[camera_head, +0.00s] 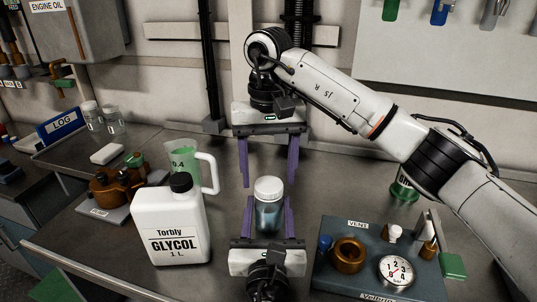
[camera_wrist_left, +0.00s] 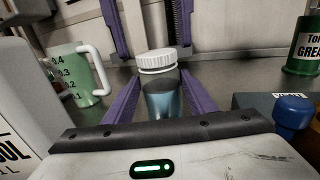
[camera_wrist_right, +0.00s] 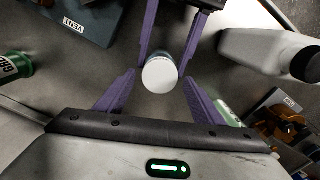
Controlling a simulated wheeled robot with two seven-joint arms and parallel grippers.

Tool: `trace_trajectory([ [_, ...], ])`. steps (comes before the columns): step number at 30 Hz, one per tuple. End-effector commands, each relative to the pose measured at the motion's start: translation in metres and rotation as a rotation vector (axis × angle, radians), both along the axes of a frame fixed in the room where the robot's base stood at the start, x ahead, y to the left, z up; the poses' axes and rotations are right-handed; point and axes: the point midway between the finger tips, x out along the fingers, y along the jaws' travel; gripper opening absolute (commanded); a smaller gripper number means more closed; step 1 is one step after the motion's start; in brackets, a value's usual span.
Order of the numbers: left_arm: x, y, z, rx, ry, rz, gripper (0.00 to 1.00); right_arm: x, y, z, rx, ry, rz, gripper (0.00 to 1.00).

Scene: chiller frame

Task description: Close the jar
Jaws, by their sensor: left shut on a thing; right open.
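The jar (camera_head: 268,214) is clear with bluish contents and stands upright at the table's front middle. A white ribbed lid (camera_head: 269,186) sits on its mouth; I cannot tell how tightly. My left gripper (camera_head: 269,205) comes from the front and is shut on the jar's body. My right gripper (camera_head: 268,184) is open, pointing down, above and behind the lid. In the right wrist view the lid (camera_wrist_right: 160,75) lies ahead, between the open fingers.
A white glycol jug (camera_head: 172,232) and a green measuring jug (camera_head: 186,158) stand left of the jar. A blue-grey valve board (camera_head: 330,262) with a gauge (camera_head: 397,271) lies to the right. A green can (camera_head: 404,190) stands behind it, partly hidden by my right arm.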

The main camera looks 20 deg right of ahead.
Motion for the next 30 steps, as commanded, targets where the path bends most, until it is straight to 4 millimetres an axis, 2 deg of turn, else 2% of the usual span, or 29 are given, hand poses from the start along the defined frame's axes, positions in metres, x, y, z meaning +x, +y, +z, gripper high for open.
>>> trace_trajectory([
  [5,0.0000,0.0001,-0.0006,0.001,0.001,0.000,0.00,0.0000,-0.0001,-0.0124,0.002,0.000,0.000,0.62],
  [14,0.0000,0.0001,-0.0007,0.001,0.001,0.000,0.00,0.0001,0.0000,-0.0136,0.001,-0.001,0.000,0.62],
  [21,0.0000,0.0001,-0.0007,0.001,0.001,0.000,0.00,0.0001,0.0000,-0.0135,0.001,-0.001,0.000,0.21],
  [26,0.0000,0.0001,-0.0007,0.001,0.001,0.000,0.00,0.0001,0.0000,-0.0134,0.001,-0.001,-0.021,0.20],
  [30,0.0001,0.0002,-0.0007,0.001,0.001,0.000,0.00,0.0002,-0.0006,-0.0131,0.000,-0.001,-0.194,0.20],
])
